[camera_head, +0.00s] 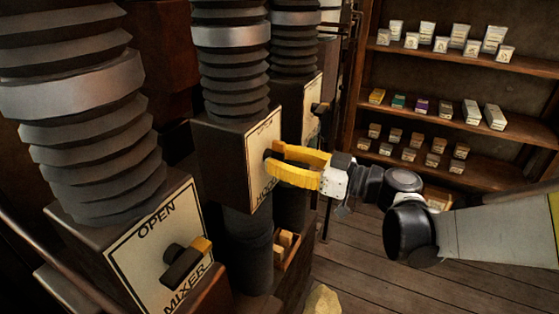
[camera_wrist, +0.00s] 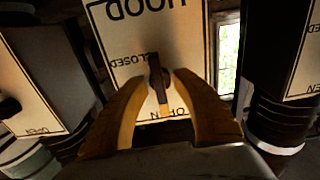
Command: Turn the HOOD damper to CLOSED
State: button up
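The HOOD damper plate (camera_head: 262,165) is a cream panel on the middle duct box. In the wrist view the HOOD plate (camera_wrist: 186,52) appears turned over, with CLOSED at its left and OPEN at its lower right. Its dark handle (camera_wrist: 157,78) has a yellow tip (camera_wrist: 165,110) that points down toward the OPEN side. My gripper (camera_head: 272,157) has yellow fingers and is at the plate. In the wrist view its fingers stand apart on both sides of the handle, with visible gaps. In the head view the fingers mostly hide the handle.
The MIXER damper (camera_head: 160,258), with a yellow-tipped handle, is at the front left. Another damper plate (camera_head: 313,108) is behind the HOOD one. Ribbed ducts (camera_head: 232,60) rise above the boxes. Shelves (camera_head: 450,110) with small packages stand at the right. The wooden floor (camera_head: 370,280) has open room.

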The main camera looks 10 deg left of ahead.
grip_shut()
jog(key=shift+m, duration=0.3)
jog(key=m, duration=0.8)
jog(key=shift+m, duration=0.4)
jog(key=m, duration=0.4)
jog(key=shift+m, duration=2.2)
